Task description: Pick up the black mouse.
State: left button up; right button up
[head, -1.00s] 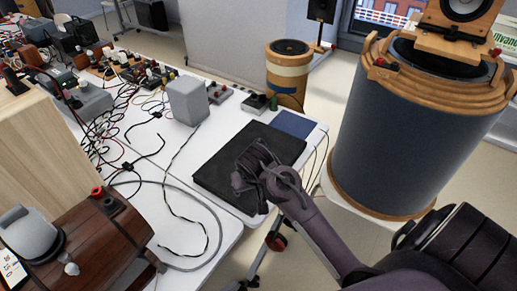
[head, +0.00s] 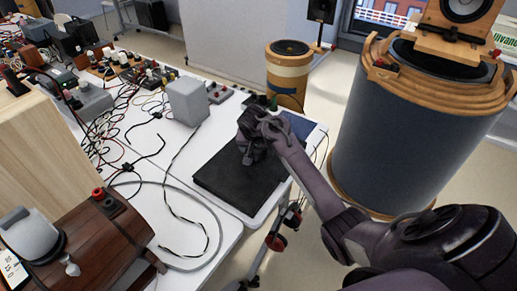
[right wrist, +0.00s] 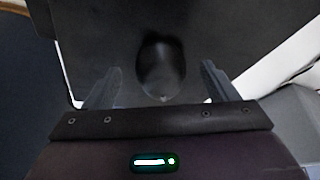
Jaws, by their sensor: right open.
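The black mouse (right wrist: 162,66) is a dark rounded shape in the right wrist view, lying on a flat black surface. It lies between and slightly beyond the two fingers of my right gripper (right wrist: 160,84), which is open, with a gap on each side of it. In the head view my right gripper (head: 250,152) is over the far part of the flat black slab (head: 232,185) on the white table. I cannot make out the mouse in the head view; the gripper hides that spot. My left gripper is not in view.
A blue flat item (head: 300,126) lies behind the slab. A grey box (head: 187,102), cables and small electronics fill the table to the left. A large dark drum (head: 400,130) with wooden rims stands to the right. A brown wooden box (head: 95,240) is at the near left.

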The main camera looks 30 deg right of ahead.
jog(key=shift+w+d+f, duration=0.15)
jog(key=shift+f, duration=0.35)
jog(key=c, duration=1.1)
jog(key=shift+r, duration=0.1)
